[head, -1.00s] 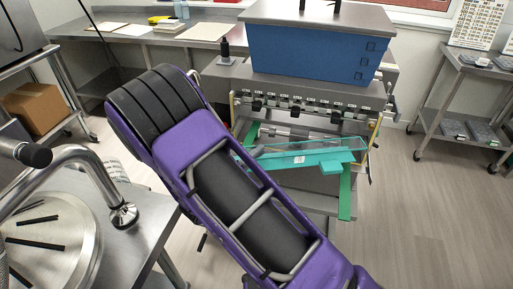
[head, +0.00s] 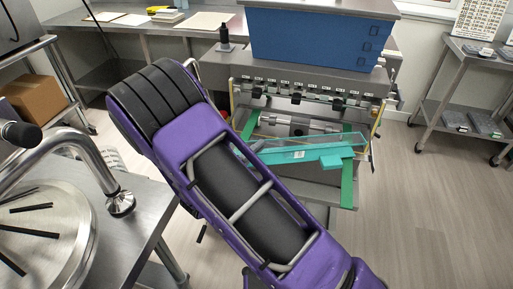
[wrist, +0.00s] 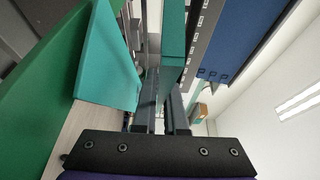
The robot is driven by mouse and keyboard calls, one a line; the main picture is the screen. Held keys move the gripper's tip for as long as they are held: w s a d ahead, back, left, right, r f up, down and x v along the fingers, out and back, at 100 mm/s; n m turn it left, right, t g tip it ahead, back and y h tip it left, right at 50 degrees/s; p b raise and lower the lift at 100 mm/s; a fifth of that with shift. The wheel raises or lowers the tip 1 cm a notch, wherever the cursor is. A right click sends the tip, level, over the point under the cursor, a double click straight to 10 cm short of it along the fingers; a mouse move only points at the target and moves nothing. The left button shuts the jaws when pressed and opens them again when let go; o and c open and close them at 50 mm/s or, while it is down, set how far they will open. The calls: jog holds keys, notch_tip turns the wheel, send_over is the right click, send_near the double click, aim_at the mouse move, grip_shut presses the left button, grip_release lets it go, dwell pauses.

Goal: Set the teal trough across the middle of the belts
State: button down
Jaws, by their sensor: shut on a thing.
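The teal trough (head: 300,153), long with clear sides and a small block on its near side, lies slanted over the green belts at the front of the machine in the head view. Its right end is above the right green belt (head: 348,185); the left green belt (head: 250,122) shows behind its left part. I cannot tell whether it touches the belts. My gripper (wrist: 164,100) is shut on the trough, with teal surfaces (wrist: 172,40) near its dark fingers in the wrist view.
The depositor's blue hopper (head: 310,38) and nozzle row stand behind the belts. A steel table (head: 135,215) with a round plate is at left. A shelf cart (head: 465,95) stands at right, with open floor before it.

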jog(key=shift+f, duration=0.35)
jog(key=c, duration=0.9)
grip_release()
jog(key=v, duration=1.7)
jog(key=shift+s+a, duration=0.1)
jog(key=shift+a, duration=0.05)
